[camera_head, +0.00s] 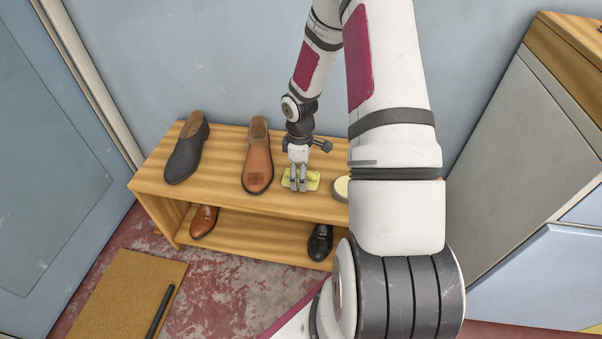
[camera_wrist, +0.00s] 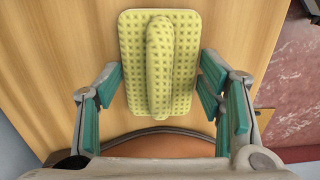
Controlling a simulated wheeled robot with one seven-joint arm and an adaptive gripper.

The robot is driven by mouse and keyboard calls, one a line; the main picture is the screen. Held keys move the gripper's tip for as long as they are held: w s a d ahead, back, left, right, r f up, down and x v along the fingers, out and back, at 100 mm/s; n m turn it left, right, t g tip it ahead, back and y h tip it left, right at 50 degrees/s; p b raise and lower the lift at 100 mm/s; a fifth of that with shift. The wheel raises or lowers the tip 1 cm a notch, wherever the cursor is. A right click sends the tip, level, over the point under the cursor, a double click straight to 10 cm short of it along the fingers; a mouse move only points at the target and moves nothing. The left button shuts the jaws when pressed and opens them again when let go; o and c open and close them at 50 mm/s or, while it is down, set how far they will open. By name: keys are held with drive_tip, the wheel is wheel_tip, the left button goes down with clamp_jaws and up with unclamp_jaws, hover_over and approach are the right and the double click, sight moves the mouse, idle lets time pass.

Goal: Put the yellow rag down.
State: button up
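The yellow rag (camera_head: 313,182) lies on the top board of the wooden shoe bench (camera_head: 222,150), to the right of the brown shoe. In the wrist view the rag (camera_wrist: 132,60) is a flat, dark-patterned yellow piece with a raised ridge along its middle. My gripper (camera_head: 298,187) points down over the rag. The gripper is open and holds nothing.
A brown shoe (camera_head: 257,160) and a dark shoe (camera_head: 186,152) stand left on the bench. A round tin (camera_head: 342,188) is partly hidden behind my arm. Two shoes, brown (camera_head: 204,221) and black (camera_head: 320,242), are on the lower shelf. A mat (camera_head: 117,292) lies on the floor.

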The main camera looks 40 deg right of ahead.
drive_tip(key=shift+o, duration=0.9)
wheel_tip(320, 180, up, 13)
drive_tip(key=p, duration=0.5)
drive_tip(key=s+a+r+m+h, duration=0.1)
drive_tip(key=s+a+r, duration=0.25)
drive_tip(key=r, duration=0.35)
drive_tip(key=s+a+r+m, duration=0.2)
drive_tip(key=s+a+r, duration=0.15)
drive_tip(key=r, duration=0.35)
drive_tip(key=s+a+r+m+h, duration=0.1)
drive_tip(key=s+a+r, duration=0.25)
drive_tip(key=r, duration=0.35)
drive_tip(key=s+a+r+m+y, duration=0.1)
drive_tip(key=s+a+r, duration=0.2)
drive_tip(key=s+a, duration=0.3)
drive_tip(key=s+a+r+m+y, duration=0.1)
drive_tip(key=s+a, duration=0.4)
drive_tip(key=s, duration=0.7)
wheel_tip(320, 180, up, 2)
drive_tip(key=shift+s+a+m+t, duration=0.3)
drive_tip(key=shift+a+m+t, duration=0.1)
drive_tip(key=shift+m, duration=0.4)
